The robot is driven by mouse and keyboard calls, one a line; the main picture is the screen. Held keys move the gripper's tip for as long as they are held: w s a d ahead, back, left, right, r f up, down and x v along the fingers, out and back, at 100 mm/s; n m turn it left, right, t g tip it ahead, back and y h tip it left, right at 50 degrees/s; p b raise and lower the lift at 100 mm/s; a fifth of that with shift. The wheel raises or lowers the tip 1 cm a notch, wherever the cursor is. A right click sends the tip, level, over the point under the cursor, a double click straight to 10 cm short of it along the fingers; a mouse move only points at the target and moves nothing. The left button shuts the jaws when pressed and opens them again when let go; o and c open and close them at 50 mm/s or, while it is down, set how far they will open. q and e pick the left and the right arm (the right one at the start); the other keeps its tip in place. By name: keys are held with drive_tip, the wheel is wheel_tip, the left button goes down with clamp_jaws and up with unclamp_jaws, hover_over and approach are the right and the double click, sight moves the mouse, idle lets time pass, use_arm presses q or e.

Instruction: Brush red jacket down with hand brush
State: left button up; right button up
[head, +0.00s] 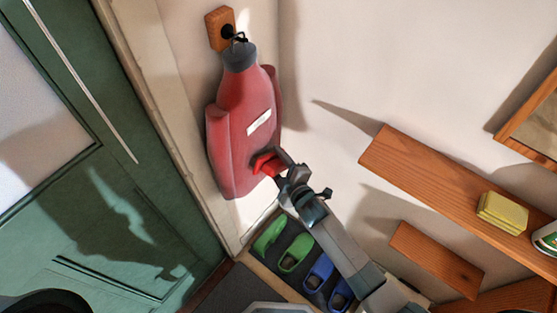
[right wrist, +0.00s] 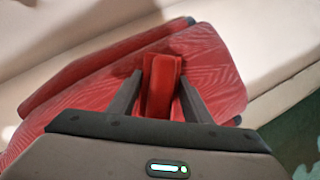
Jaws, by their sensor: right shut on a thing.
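The red jacket (head: 232,140) hangs by a hook from a small wooden wall block, with a dark collar and a white patch (head: 259,122) on its front. My right gripper (head: 279,167) is at the jacket's lower right side. It is shut on a bright red piece, which looks like the hand brush (head: 265,162). In the right wrist view the red brush (right wrist: 161,86) sits between the two fingers, with the patterned red jacket (right wrist: 215,65) behind it. The brush lies against or just in front of the cloth; I cannot tell which. My left gripper is not in view.
A green door (head: 130,200) is at the left. A wooden shelf (head: 430,175) with a yellow block (head: 502,211) juts out at the right, above a smaller wooden board (head: 437,257). Green shoes (head: 295,252) and blue shoes (head: 319,272) stand below the jacket.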

sight(271, 159)
drive_tip(key=shift+f, duration=0.55)
wheel_tip(271, 159, down, 4)
drive_tip(key=b, duration=0.3)
drive_tip(key=shift+w+a, duration=0.1)
drive_tip(key=shift+r, duration=0.15)
idle(0.4)
drive_tip(key=shift+s+a+r+p, duration=0.15)
drive_tip(key=shift+s+r+p, duration=0.05)
drive_tip(key=shift+r+p, duration=0.75)
drive_tip(key=shift+s+a+r+p, duration=0.15)
drive_tip(key=shift+r+p, duration=0.6)
drive_tip(key=shift+r, duration=0.25)
drive_tip(key=shift+r, duration=0.1)
drive_tip(key=shift+s+a+r+p, duration=0.15)
drive_tip(key=shift+s+r+p, duration=0.05)
drive_tip(key=shift+r+p, duration=0.8)
drive_tip(key=shift+s+a+r+p, duration=0.1)
drive_tip(key=shift+s+r+p, duration=0.1)
drive_tip(key=shift+r+p, duration=0.8)
